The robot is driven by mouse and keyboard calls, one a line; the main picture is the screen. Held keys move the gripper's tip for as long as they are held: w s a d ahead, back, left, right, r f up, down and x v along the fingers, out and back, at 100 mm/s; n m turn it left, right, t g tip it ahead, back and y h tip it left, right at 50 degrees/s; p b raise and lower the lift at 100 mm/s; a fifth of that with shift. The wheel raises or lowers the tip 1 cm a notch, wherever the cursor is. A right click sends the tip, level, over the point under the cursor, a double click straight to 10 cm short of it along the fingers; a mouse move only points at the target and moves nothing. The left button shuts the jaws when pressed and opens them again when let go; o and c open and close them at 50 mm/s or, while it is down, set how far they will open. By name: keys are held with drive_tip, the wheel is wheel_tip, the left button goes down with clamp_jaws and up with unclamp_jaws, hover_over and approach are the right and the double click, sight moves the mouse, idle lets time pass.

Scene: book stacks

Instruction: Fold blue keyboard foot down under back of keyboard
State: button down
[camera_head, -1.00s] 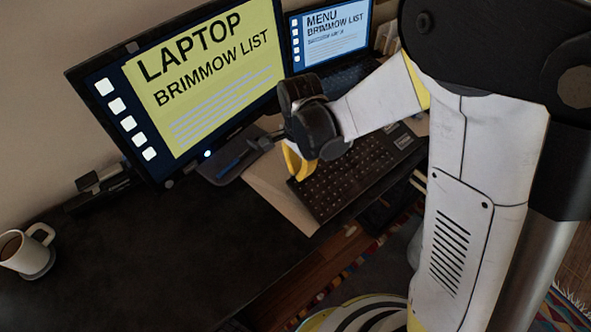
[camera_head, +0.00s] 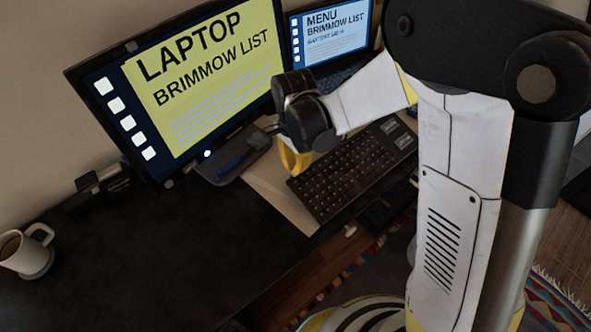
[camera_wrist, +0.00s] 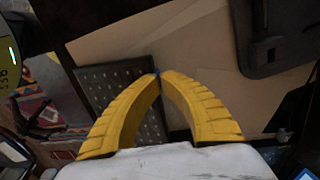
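The black keyboard (camera_head: 352,173) lies on the desk in front of the monitor, over a tan sheet. My gripper (camera_head: 296,172) is at its back left corner, yellow fingers pointing down. In the wrist view the fingers (camera_wrist: 159,76) curve together and their tips nearly meet beside the edge of the keyboard (camera_wrist: 118,92). A small blue spot, apparently the blue keyboard foot (camera_wrist: 156,72), shows right at the tips. Most of it is hidden, and I cannot tell whether the tips touch it or how far it is folded.
The large monitor (camera_head: 205,85) and its stand base (camera_head: 235,158), with a blue item on it, stand close to my gripper. A laptop (camera_head: 330,40) is behind. A white mug (camera_head: 27,250) is at far left. The desk's front left (camera_head: 130,255) is clear.

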drive_tip(key=shift+w+a, duration=0.55)
drive_tip(key=shift+w, duration=0.2)
drive_tip(key=shift+f+b, duration=1.05)
drive_tip(key=shift+f, duration=0.2)
idle(0.5)
drive_tip(key=shift+w+a, duration=0.35)
drive_tip(key=shift+w, duration=0.2)
wheel_tip(320, 180, up, 10)
drive_tip(key=p, duration=0.7)
drive_tip(key=shift+r, duration=0.1)
idle(0.6)
